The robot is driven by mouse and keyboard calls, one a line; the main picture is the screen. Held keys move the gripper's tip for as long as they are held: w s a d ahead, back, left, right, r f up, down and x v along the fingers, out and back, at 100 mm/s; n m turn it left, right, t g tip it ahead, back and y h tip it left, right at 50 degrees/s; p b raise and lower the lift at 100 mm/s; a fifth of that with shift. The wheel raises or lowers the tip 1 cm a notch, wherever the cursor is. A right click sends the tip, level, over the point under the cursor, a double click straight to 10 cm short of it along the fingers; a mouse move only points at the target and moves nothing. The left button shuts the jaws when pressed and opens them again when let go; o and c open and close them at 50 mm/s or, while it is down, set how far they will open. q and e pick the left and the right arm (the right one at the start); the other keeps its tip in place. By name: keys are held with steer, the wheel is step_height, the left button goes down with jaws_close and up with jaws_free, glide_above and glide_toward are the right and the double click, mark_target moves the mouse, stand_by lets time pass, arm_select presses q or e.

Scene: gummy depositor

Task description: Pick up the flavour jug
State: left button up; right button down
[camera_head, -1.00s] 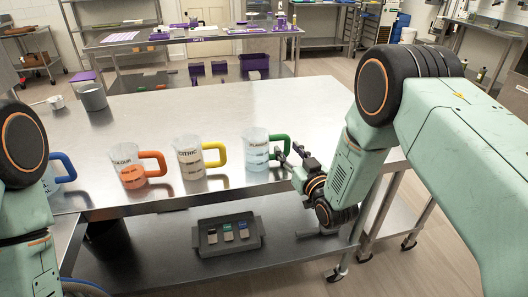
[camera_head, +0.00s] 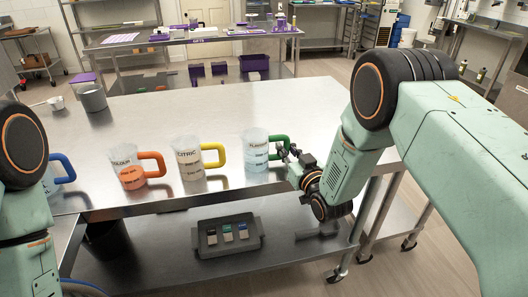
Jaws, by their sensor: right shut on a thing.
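The flavour jug (camera_head: 255,152) is clear with a green handle (camera_head: 281,143) on its right side and pale blue liquid inside. It stands upright at the front right of the steel table. My right gripper (camera_head: 284,152) is at the green handle and shut on it, reaching in from the right. Whether the jug's base touches the table is hard to tell. My left arm shows at the left edge, but its gripper is out of view.
A citric jug (camera_head: 190,163) with a yellow handle and a colour jug (camera_head: 127,172) with an orange handle stand to the left. A blue-handled jug (camera_head: 56,172) is partly hidden by my left arm. A grey pot (camera_head: 93,98) stands at the back left. The table's middle is clear.

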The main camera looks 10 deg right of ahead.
stand_by(0.7)
step_height(320, 180, up, 10)
steer(key=shift+f+p, duration=0.1)
steer(key=shift+p, duration=0.5)
steer(key=c, duration=2)
jaws_free()
jaws_close()
